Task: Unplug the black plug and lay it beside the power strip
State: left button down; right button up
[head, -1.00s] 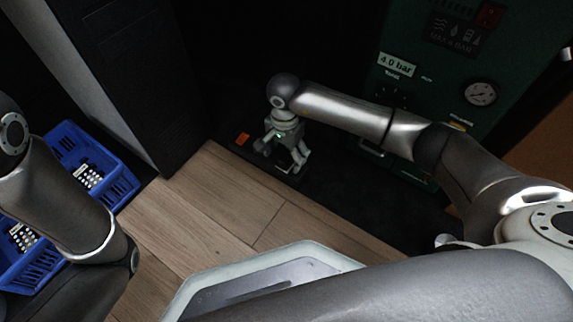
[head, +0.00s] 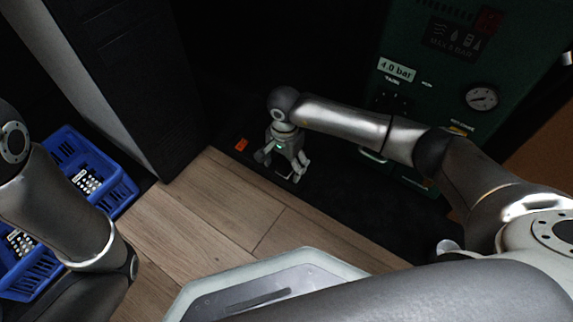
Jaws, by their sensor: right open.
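The power strip is a dark bar on the floor at the foot of the dark recess. Its orange switch (head: 241,145) shows at the left end, and the rest is hard to make out against the dark floor. My right gripper (head: 280,170) is open and points down over the strip, just right of the switch. I cannot make out the black plug; it is dark on dark or hidden by the gripper. My left arm comes in at the left edge, but its gripper is not in view.
A blue crate (head: 117,187) with black-and-white items stands at the left. A dark cabinet (head: 130,80) rises behind it. A green machine (head: 440,90) with a gauge (head: 481,98) stands at the right. The wooden floor (head: 215,205) in front of the strip is clear.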

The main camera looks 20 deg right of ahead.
aim_at(285, 164)
dwell(0.6)
grip_shut()
dwell(0.3)
jog(key=shift+r, duration=0.1)
jog(key=shift+r+p, duration=2.5)
jog(key=shift+r, duration=0.4)
